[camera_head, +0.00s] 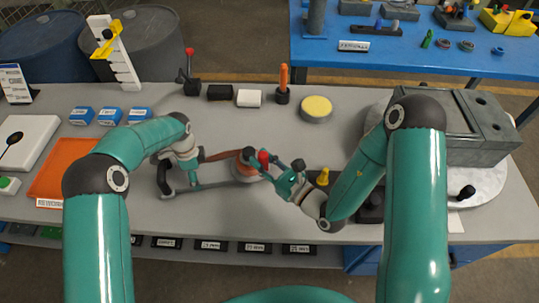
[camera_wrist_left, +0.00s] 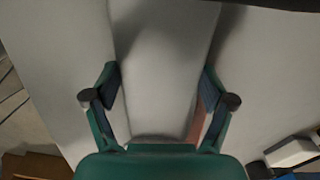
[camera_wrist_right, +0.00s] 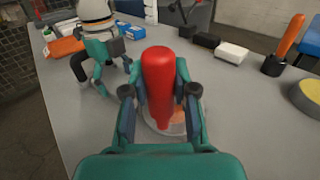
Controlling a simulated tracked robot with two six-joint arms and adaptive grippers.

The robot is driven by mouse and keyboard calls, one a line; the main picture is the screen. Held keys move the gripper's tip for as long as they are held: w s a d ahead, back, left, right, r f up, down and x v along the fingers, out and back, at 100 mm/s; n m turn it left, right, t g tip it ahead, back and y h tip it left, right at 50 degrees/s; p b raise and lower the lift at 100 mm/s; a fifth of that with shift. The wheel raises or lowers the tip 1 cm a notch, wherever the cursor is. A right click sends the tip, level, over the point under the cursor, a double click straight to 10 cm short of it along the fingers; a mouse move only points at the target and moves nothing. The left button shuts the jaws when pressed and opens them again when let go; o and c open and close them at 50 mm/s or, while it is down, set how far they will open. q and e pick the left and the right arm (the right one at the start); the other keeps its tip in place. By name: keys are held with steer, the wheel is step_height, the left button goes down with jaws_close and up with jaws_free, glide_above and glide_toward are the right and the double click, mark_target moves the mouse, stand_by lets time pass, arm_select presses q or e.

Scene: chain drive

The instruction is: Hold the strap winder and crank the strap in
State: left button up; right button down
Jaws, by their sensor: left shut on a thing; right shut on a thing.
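The strap winder (camera_head: 214,183) lies on the grey bench, with a round drum at its right end and a dark grip at its left end. An orange strap (camera_head: 217,154) runs to the drum. My left gripper (camera_head: 185,163) is at the winder's left part; in the left wrist view its fingers (camera_wrist_left: 160,92) stand either side of a pale grey piece. The exact contact is unclear. My right gripper (camera_head: 273,166) is shut on the red crank knob (camera_head: 264,157) above the drum. The upright red knob (camera_wrist_right: 158,85) fills the space between its fingers in the right wrist view.
Behind the winder stand a black block (camera_head: 220,92), a white block (camera_head: 249,98), an orange-handled tool (camera_head: 283,84) and a yellow-topped disc (camera_head: 316,108). A yellow piece (camera_head: 322,177) is close to my right gripper. A large grey machine (camera_head: 465,130) stands at right.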

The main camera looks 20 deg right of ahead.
steer(key=shift+s+a+m+t+h, duration=0.15)
steer(key=shift+a+m+t+h, duration=0.35)
steer(key=shift+h, duration=0.45)
steer(key=shift+s+a+m+t+h, duration=0.1)
steer(key=shift+a+m+t+h, duration=0.3)
steer(key=shift+m+h, duration=0.45)
steer(key=c, duration=0.9)
jaws_free()
steer(key=shift+w+d+n, duration=0.15)
steer(key=shift+d+n, duration=0.05)
steer(key=shift+n, duration=0.05)
